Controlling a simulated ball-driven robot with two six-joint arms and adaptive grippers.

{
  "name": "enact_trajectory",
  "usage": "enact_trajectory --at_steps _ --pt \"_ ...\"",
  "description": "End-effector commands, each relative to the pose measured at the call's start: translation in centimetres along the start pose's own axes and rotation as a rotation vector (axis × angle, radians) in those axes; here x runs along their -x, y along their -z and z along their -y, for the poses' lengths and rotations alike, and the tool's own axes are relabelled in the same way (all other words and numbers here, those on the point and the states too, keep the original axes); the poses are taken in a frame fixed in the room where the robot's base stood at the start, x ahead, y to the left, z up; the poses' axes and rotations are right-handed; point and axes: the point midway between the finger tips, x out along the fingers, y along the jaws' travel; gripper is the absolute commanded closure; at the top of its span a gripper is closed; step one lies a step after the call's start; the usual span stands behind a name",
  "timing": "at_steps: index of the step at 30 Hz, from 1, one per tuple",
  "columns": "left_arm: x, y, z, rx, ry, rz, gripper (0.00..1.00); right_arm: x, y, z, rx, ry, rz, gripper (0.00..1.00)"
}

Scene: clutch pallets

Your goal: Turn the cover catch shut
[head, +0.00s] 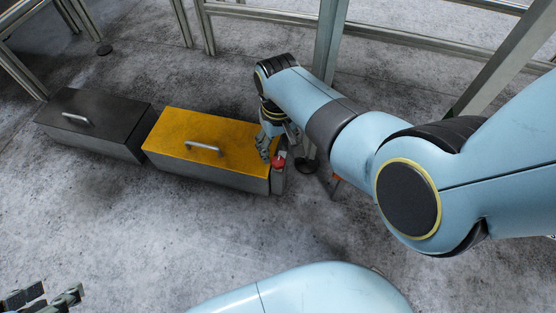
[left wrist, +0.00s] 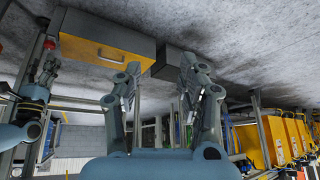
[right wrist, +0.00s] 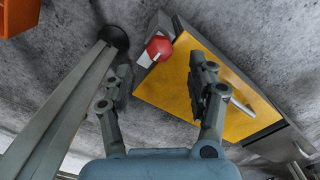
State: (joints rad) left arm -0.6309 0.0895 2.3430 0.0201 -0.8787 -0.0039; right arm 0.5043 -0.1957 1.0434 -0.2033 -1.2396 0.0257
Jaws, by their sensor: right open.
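The yellow cover (head: 215,135) with a metal handle lies closed on a grey box (head: 215,172). The red catch knob (head: 280,162) sits at the box's right end, on a small grey mount (head: 279,182). In the right wrist view the red knob (right wrist: 160,46) lies beyond and between my spread fingertips, beside the yellow cover (right wrist: 195,85). My right gripper (right wrist: 157,75) is open and empty, close to the catch; in the head view it (head: 270,143) partly hides the cover's right edge. My left gripper (head: 45,297) is open and empty at the lower left, far from the box.
A second box with a black cover (head: 95,112) and handle stands left of the yellow one. A metal frame post (head: 328,45) with a round black foot (head: 306,166) stands just right of the catch. The concrete floor in front is clear.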

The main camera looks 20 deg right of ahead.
Motion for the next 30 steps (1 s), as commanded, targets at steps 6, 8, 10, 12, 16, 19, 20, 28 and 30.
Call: enact_trajectory --at_steps 6,8,10,12,16,19,20,28,30 --pt "-2.5 -1.2 -0.1 -0.003 0.008 -0.143 0.6 -2.0 -0.1 0.0 0.0 0.0 0.003 0.42" --pt "-2.9 -1.4 -0.1 -0.004 0.01 -0.185 0.6 -2.5 -0.2 0.0 0.0 0.0 0.003 0.42" --pt "-3.4 -1.7 -0.2 -0.006 0.011 -0.235 0.6 -3.0 -0.2 0.0 0.0 0.0 0.004 0.42" --pt "-3.6 -2.1 -0.3 -0.009 0.012 -0.283 0.6 -3.5 -0.2 0.0 0.0 0.0 0.004 0.42" --pt "-3.8 -1.6 -0.4 -0.017 0.014 -0.397 0.6 -4.4 -0.2 0.0 0.0 0.0 0.003 0.42" --pt "-3.7 -1.3 -0.6 -0.022 0.015 -0.474 0.6 -5.0 -0.2 0.0 0.0 0.0 0.003 0.42" --pt "-3.6 -1.2 -0.6 -0.024 0.014 -0.494 0.6 -5.1 -0.2 0.0 0.0 0.0 0.003 0.42" --pt "-2.9 -0.8 -0.9 -0.031 0.013 -0.61 0.6 -5.7 -0.1 0.0 0.0 0.0 0.001 0.42" --pt "-2.8 -0.7 -0.9 -0.032 0.013 -0.619 0.6 -5.7 0.0 0.0 0.0 0.0 0.0 0.42"
